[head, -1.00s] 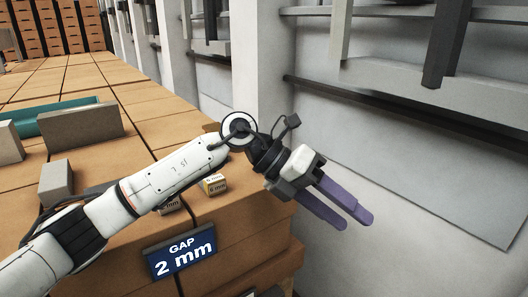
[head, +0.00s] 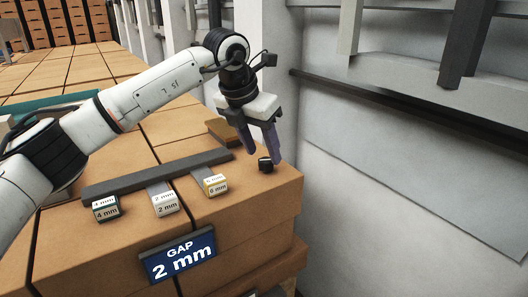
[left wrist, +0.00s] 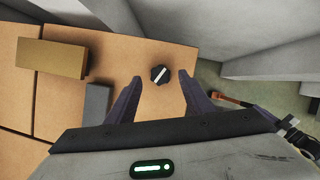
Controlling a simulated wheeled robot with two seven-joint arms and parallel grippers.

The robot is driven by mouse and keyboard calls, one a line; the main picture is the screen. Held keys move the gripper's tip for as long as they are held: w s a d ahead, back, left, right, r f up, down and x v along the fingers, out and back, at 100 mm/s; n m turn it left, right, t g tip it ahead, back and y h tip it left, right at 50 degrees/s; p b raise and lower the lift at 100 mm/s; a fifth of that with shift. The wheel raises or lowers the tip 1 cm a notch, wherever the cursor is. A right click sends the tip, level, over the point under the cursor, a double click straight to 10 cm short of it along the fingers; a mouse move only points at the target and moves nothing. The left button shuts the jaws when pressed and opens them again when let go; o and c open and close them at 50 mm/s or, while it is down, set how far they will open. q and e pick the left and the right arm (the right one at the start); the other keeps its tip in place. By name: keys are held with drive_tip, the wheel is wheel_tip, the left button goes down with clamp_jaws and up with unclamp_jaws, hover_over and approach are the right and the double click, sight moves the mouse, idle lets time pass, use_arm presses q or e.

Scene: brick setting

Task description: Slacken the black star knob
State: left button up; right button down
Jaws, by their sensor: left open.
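The black star knob (head: 265,164) stands on the brick top near its right edge in the head view. In the left wrist view the knob (left wrist: 160,75) shows a white bar across its dark top. My left gripper (head: 263,158) is open, pointing down, with its purple-grey fingers close above the knob. In the left wrist view the fingertips (left wrist: 160,78) lie on either side of the knob, with a gap on both sides. Whether they reach down to its height I cannot tell. My right gripper is not in view.
A dark bar (head: 125,185) lies on the bricks beside blocks marked 4 mm (head: 106,209), 2 mm (head: 165,204) and 6 mm (head: 216,186). A blue sign (head: 178,257) reads "GAP 2 mm". A brown block (head: 222,132) lies behind. A grey wall (head: 410,170) stands right of the bricks.

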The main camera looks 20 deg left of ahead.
sight(266, 164)
use_arm(q)
drive_tip(key=shift+x, duration=1.25)
drive_tip(key=c, duration=1)
drive_tip(key=shift+d+f+n+y+b, duration=0.15)
drive_tip(key=shift+n+y+b, duration=0.15)
drive_tip(key=shift+n+b, duration=0.45)
drive_tip(key=shift+c, duration=0.2)
drive_tip(key=n+y, duration=0.1)
drive_tip(key=n, duration=0.2)
drive_tip(key=shift+b, duration=0.35)
drive_tip(key=o, duration=1)
drive_tip(key=shift+o, duration=0.2)
drive_tip(key=shift+r, duration=0.2)
